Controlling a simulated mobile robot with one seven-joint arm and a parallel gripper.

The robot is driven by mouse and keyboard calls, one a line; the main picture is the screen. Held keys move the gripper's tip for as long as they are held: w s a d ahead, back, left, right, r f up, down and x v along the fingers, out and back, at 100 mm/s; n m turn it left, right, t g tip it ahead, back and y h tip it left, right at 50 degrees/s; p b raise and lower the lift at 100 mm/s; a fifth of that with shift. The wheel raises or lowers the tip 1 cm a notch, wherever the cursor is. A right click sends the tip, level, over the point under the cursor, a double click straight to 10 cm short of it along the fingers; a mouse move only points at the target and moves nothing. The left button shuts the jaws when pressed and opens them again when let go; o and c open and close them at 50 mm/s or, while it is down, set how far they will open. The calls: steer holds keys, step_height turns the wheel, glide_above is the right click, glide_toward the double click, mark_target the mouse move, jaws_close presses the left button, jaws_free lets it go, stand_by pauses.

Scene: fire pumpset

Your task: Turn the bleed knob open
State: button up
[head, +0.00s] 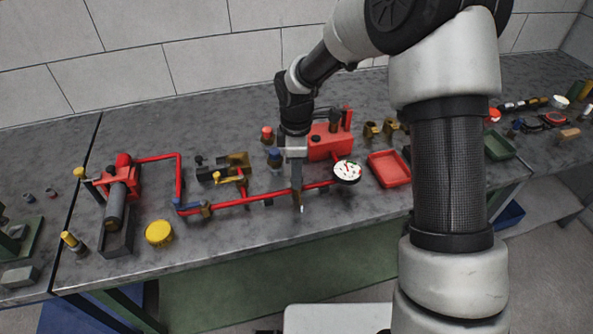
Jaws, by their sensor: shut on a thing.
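My gripper (298,196) points down at the red pipe (250,199), just left of the round white gauge (347,171). Its fingers are shut at the pipe's near side. The bleed knob is hidden at the fingers, so its shape and how far it is turned cannot be told. The red pump body (326,143) stands behind and to the right of the gripper.
A red tray (389,168) lies right of the gauge. A red-framed cylinder unit (117,205) stands further left. Bare bench lies in front of the pipe.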

stand_by(0.3)
steer(key=o, duration=1.1)
steer(key=shift+c, duration=0.2)
steer(key=shift+r, duration=0.1)
step_height(320, 180, up, 17)
steer(key=p, duration=0.1)
steer(key=shift+r, duration=0.15)
